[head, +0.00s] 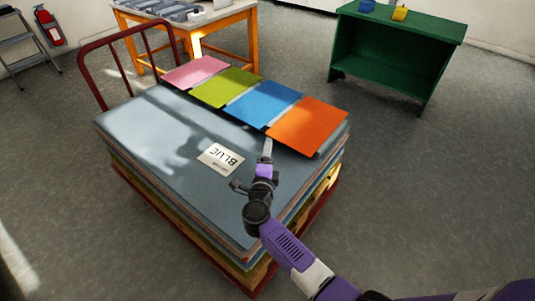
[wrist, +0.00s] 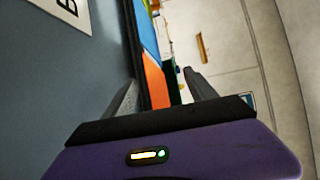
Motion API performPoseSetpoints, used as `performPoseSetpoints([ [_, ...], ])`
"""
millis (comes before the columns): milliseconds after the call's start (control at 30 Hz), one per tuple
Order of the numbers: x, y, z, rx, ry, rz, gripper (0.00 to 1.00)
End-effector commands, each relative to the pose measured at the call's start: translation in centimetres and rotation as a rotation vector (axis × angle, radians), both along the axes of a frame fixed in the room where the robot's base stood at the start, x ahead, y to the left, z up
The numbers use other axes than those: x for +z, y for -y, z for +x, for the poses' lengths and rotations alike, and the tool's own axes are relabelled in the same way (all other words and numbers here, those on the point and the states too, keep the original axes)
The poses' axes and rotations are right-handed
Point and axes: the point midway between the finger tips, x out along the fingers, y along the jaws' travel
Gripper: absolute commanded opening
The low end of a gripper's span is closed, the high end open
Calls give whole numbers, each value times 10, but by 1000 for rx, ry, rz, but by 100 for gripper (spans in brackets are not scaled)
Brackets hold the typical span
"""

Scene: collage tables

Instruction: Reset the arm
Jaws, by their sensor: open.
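My gripper (head: 268,147) is over the right part of the stack of large sheets (head: 160,125), near the front edge of the orange panel (head: 306,125). In the wrist view my gripper (wrist: 160,85) shows two grey fingers spread apart. Part of the orange panel (wrist: 154,82) shows between them, but I see nothing gripped. My purple arm reaches in from the lower right of the head view.
Pink (head: 195,71), green (head: 226,87) and blue (head: 263,103) panels lie in a row beside the orange one. A label (head: 221,159) lies on the stack. The red cart (head: 110,52) carries the stack. A green bench (head: 395,45) and an orange-legged table (head: 250,25) stand behind, with open floor around.

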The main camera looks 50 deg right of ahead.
Motion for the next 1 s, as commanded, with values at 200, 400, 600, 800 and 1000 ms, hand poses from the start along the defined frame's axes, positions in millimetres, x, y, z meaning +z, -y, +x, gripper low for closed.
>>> performPoseSetpoints([
  [200,1,1,0,-1,1,-1,65],
  [400,1,1,0,-1,1,-1,65],
  [600,9,-4,8,36,-7,-38,65],
  [800,67,-22,17,128,10,-227,65],
  [1000,101,-72,-19,250,-63,-474,65],
])
